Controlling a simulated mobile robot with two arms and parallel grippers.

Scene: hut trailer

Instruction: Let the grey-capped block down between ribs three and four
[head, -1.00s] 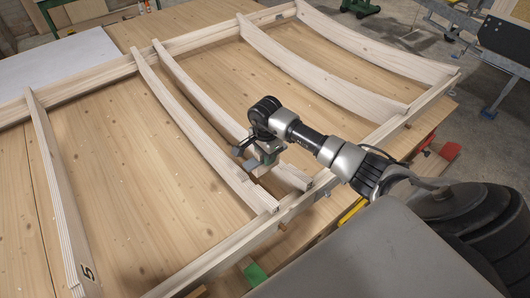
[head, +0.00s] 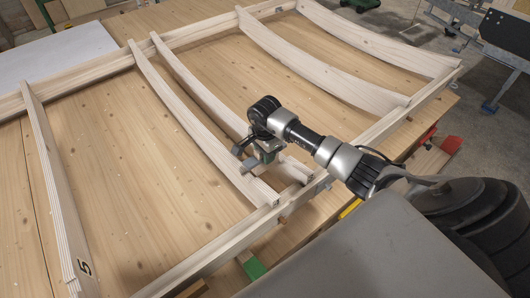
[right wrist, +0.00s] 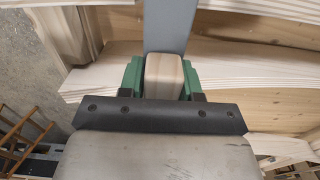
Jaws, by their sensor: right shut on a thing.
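My right gripper (head: 262,152) is at the near end of two closely spaced ribs, a left one (head: 190,118) and a right one (head: 205,93). In the right wrist view, its green pads are shut on the wooden block (right wrist: 165,76), which shows a pale wood end and a grey part (right wrist: 167,28) beyond it. Pale rib wood (right wrist: 110,62) lies close on both sides of the pads. In the head view the gripper mostly hides the block, and its lower end cannot be seen. My left gripper is not in view.
A rib marked 5 (head: 50,175) stands at left, with two curved ribs (head: 325,68) at right. The near frame rail (head: 225,243) crosses below the gripper. The wide bay (head: 125,160) left of the pair is clear.

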